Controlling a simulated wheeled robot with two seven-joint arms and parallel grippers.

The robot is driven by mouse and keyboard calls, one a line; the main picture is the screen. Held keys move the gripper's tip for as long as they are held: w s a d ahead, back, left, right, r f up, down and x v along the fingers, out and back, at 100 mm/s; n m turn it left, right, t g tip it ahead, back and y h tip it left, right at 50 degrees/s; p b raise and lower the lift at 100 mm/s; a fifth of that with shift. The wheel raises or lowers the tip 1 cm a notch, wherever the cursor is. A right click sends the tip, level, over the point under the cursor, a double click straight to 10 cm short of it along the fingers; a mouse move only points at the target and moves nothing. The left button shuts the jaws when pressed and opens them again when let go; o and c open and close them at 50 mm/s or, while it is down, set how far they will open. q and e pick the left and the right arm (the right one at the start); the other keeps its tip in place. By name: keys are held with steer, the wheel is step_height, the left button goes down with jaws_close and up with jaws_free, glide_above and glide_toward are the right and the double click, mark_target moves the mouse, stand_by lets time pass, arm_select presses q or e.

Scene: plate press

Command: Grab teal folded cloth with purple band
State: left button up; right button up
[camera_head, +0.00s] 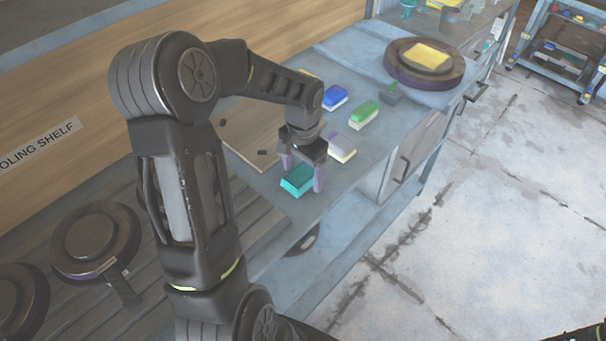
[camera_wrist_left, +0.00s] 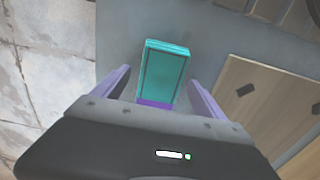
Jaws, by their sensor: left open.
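The teal folded cloth (camera_head: 297,180) lies on the grey bench top near its front corner. In the left wrist view the teal cloth (camera_wrist_left: 163,72) lies ahead of the fingers, with its purple band (camera_wrist_left: 154,103) at the end nearest the gripper. My left gripper (camera_head: 304,176) is open and points down at the cloth, one purple finger on each side. In the wrist view the left gripper's fingers (camera_wrist_left: 160,90) stand apart with gaps beside the cloth. I cannot tell the exact height of the fingertips. My right gripper is not in view.
A grey-and-cream block (camera_head: 341,148) lies just behind the cloth, with green (camera_head: 363,115) and blue (camera_head: 335,97) blocks farther back. A wooden board (camera_head: 252,133) lies to the left. A round plate with a yellow cloth (camera_head: 427,57) stands at the back. The bench's front edge is close.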

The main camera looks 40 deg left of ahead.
arm_select(q)
steer(key=shift+c, duration=0.4)
steer(key=c, duration=1.4)
